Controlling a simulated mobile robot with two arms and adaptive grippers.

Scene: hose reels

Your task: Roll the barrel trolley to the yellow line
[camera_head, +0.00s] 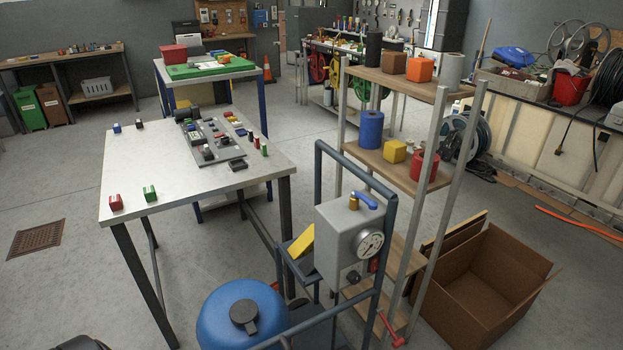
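A blue, round-topped barrel (212,322) with a dark cap stands at the bottom centre, cut off by the lower edge. A blue-grey tube frame (391,225) rises just right of it and carries a grey box with a round gauge (369,245) and a blue lever. Barrel and frame look like one trolley, but I cannot tell how they join; the wheels are not clearly visible. I see no yellow line on the visible floor. Neither of my grippers is in view.
A metal-topped table (160,165) stands left of the trolley. A wooden shelf rack (397,82) and an open cardboard box (485,290) stand close on its right. A floor grate (36,239) lies far left. An orange strip (582,224) lies at right. Open concrete floor shows at left.

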